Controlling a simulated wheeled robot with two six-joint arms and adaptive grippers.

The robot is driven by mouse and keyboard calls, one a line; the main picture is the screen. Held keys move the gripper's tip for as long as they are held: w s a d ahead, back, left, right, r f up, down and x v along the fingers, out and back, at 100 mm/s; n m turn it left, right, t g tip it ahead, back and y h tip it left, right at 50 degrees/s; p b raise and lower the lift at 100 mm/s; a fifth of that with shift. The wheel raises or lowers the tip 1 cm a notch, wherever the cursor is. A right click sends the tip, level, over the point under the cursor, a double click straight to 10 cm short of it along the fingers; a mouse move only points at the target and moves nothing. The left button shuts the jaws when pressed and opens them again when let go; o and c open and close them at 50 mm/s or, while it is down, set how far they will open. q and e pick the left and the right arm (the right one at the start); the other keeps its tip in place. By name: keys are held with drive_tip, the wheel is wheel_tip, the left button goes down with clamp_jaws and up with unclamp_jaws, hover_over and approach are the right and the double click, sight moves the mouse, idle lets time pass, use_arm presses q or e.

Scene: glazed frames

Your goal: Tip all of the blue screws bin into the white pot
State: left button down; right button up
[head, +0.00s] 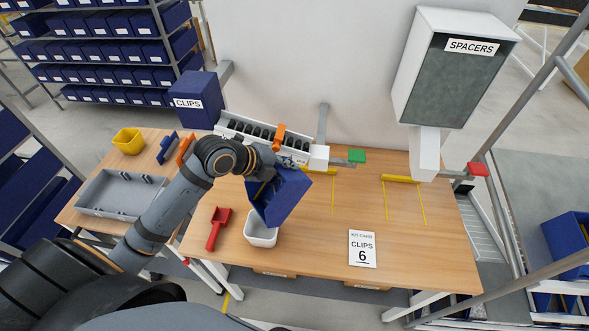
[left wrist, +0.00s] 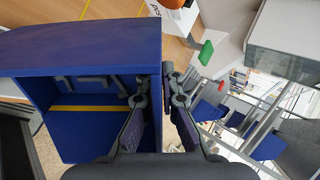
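The blue bin (head: 283,198) is held off the table, steeply tilted, with its lower end over the white pot (head: 258,236). My left gripper (head: 284,164) is shut on the bin's wall; in the left wrist view its fingers (left wrist: 168,88) stand on either side of that wall. The left wrist view also shows the bin's inside (left wrist: 85,135), with a yellow stripe and some dark grey shapes. I cannot tell whether those shapes are screws or shadows. The pot stands upright near the table's front edge; its contents are mostly hidden by the bin. My right gripper is out of view.
A red scoop (head: 217,229) lies left of the pot. A grey tray (head: 118,194) and a yellow bin (head: 128,140) are at the left. The table's right part is largely clear under the SPACERS dispenser (head: 440,80).

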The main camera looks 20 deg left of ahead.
sight(278, 167)
use_arm(q)
drive_tip(key=shift+s+a+r+t+p, duration=0.1)
drive_tip(key=shift+s+a+t+p, duration=0.25)
drive_tip(key=shift+p, duration=0.25)
drive_tip(key=shift+s+a+r, duration=0.1)
drive_tip(key=shift+s+r, duration=0.05)
drive_tip(key=shift+s, duration=0.1)
drive_tip(key=shift+s+a+r+t+h+p, duration=0.15)
drive_tip(key=shift+s+t+h+p, duration=0.2)
drive_tip(key=shift+p, duration=0.3)
drive_tip(key=shift+s+a+r+t+h+p, duration=0.15)
drive_tip(key=shift+s+r+t+h+p, duration=0.15)
drive_tip(key=shift+t+p, duration=0.2)
drive_tip(key=shift+f, duration=0.1)
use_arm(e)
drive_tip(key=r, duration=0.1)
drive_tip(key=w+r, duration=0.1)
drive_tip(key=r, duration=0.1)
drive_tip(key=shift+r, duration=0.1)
use_arm(q)
drive_tip(key=shift+w, duration=0.15)
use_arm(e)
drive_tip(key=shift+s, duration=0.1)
